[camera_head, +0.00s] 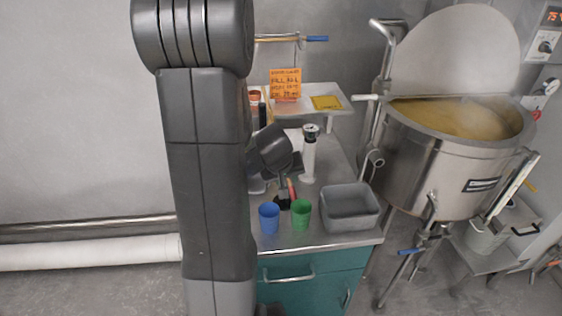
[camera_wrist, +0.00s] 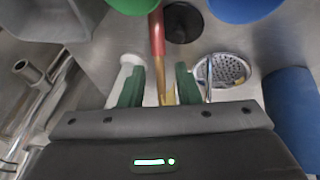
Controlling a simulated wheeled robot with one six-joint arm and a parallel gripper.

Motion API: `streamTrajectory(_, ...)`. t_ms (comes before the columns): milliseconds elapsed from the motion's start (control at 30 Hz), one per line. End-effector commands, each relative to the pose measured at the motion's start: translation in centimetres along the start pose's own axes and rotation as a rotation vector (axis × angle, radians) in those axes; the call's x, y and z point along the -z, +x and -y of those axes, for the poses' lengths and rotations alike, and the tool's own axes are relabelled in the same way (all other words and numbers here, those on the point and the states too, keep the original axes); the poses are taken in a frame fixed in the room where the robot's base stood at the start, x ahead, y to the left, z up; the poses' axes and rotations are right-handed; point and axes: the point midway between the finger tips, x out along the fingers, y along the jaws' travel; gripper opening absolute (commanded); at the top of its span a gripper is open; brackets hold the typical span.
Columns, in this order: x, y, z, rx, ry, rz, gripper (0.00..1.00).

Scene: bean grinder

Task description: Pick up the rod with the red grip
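The rod with the red grip (camera_wrist: 157,34) shows in the wrist view, its red part running up from between my fingers and a brass-coloured part lower down. My gripper (camera_wrist: 160,84) has two green fingers, one on each side of the rod, with a visible gap to it on both sides. It is open and holds nothing. In the head view the red grip (camera_head: 291,188) shows small on the counter, just behind the cups and beside the dark end of my arm. The rod's lower end is hidden by the gripper body.
A blue cup (camera_head: 269,217) and a green cup (camera_head: 301,214) stand near the counter's front edge. A grey metal bin (camera_head: 350,222) is to their right. A white upright device (camera_head: 309,155) stands behind. A round perforated plate (camera_wrist: 222,70) lies close to the right finger. A large steaming kettle (camera_head: 440,165) stands right.

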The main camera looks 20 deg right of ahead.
Motion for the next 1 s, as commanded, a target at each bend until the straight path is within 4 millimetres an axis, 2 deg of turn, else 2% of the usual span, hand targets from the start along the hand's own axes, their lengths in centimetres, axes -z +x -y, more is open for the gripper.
streamTrajectory(33, -0.1, 0.7, 0.0, 0.000, 0.000, 0.001, 0.30)
streamTrajectory(233, -0.1, 2.0, 0.0, 0.000, 0.001, 0.002, 0.30)
streamTrajectory(500, -0.1, 5.8, 0.0, 0.001, 0.001, 0.000, 0.30)
streamTrajectory(800, 0.1, 6.1, -0.1, 0.000, 0.000, -0.002, 0.30)
streamTrajectory(833, 0.1, 6.1, -0.1, 0.000, 0.000, -0.002, 0.28)
streamTrajectory(967, 0.1, 6.1, -0.1, 0.000, 0.000, -0.001, 0.02)
streamTrajectory(1000, 0.1, 6.1, -0.1, 0.000, 0.000, -0.001, 0.00)
